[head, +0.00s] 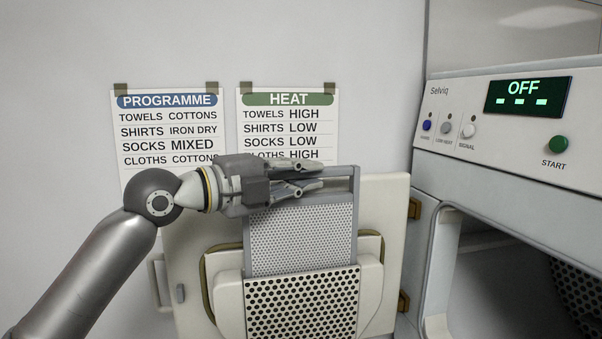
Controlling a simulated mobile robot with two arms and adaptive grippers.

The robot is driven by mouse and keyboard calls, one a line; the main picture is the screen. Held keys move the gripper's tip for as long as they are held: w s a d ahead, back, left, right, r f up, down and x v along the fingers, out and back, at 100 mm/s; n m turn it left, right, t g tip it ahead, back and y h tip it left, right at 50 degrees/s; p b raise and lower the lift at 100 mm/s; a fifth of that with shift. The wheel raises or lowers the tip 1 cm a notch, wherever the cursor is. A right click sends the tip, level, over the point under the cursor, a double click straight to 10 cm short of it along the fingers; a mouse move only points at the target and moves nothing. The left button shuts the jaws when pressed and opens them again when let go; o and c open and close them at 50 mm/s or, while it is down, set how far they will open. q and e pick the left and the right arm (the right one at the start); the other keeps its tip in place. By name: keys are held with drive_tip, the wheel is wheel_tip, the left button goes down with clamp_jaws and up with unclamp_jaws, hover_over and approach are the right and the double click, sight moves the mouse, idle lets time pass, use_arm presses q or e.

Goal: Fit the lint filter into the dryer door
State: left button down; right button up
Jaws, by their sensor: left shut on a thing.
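The lint filter (302,239) is a grey framed panel with fine mesh. It stands upright at the open dryer door (383,205), and its lower end is hidden behind the door's perforated cover (300,305). My left gripper (318,178) is shut on the filter's top, at the handle bar. The fingers come in from the left and cover part of that top edge. How deep the filter sits in the door cannot be told. My right gripper is not in view.
The dryer's open drum mouth (490,280) is at the right, under a control panel (520,115) with a display reading OFF. Brass-coloured hinges (414,209) join door and dryer. Programme (168,130) and heat (288,125) charts hang on the wall behind my gripper.

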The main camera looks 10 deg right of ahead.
sight(299, 238)
use_arm(q)
drive_tip(key=shift+f+b, duration=3.65)
drive_tip(key=shift+f, duration=1.9)
drive_tip(key=c, duration=1.4)
unclamp_jaws()
drive_tip(key=shift+o, duration=0.2)
drive_tip(key=shift+s+a+f, duration=0.1)
drive_tip(key=shift+s+a, duration=0.25)
drive_tip(key=shift+a, duration=0.15)
drive_tip(key=v, duration=1)
drive_tip(key=shift+s+a+r, duration=0.15)
drive_tip(key=shift+a+r, duration=0.1)
drive_tip(key=shift+a, duration=0.15)
